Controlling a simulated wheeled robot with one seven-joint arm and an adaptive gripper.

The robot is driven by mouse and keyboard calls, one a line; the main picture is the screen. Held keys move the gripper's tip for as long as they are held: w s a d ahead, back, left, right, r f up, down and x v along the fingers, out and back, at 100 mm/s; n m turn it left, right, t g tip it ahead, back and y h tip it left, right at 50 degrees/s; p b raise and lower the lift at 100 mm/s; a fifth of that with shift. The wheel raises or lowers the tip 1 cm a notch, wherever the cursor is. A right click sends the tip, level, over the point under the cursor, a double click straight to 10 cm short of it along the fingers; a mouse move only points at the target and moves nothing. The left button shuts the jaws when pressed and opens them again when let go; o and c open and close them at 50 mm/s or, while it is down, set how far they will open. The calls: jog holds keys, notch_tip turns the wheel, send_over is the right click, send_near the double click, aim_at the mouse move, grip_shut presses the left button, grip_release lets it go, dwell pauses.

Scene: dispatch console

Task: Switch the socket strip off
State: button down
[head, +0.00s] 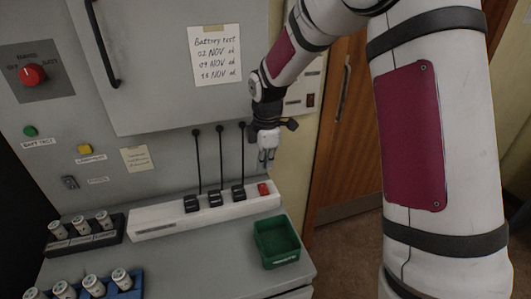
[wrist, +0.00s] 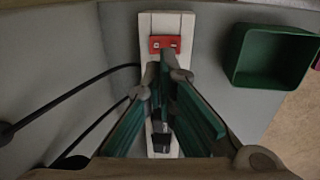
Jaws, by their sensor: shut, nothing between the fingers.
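The white socket strip (head: 165,222) lies along the back of the grey console ledge in the head view, with black plugs in it. Its red rocker switch (head: 264,189) is at the right end. My gripper (head: 267,162) points down just above the switch, shut and empty. In the wrist view, the strip (wrist: 155,22) runs upright in the picture and the red switch (wrist: 168,43) is just beyond my fingertips (wrist: 167,64). The fingers cover part of the strip and plugs. I cannot tell whether they touch the switch or which way it is tipped.
A green open bin (head: 278,242) stands in front of the strip's right end. Black cables (head: 220,160) rise from the plugs to the panel. Racks with white cylinders (head: 84,238) are at the left. A red knob (head: 33,75) is on the panel.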

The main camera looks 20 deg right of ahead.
aim_at(264, 191)
jog(key=f, duration=0.5)
jog(key=f+p, duration=0.1)
jog(key=f, duration=0.1)
jog(key=shift+w+f, duration=0.2)
jog(key=shift+w, duration=0.2)
jog(key=shift+w+f, duration=0.1)
jog(key=shift+f, duration=0.1)
jog(key=shift+f, duration=0.1)
jog(key=shift+w+f, duration=0.15)
jog(key=shift+f, duration=0.1)
jog(key=shift+s+p, duration=0.35)
jog(key=shift+s, duration=0.65)
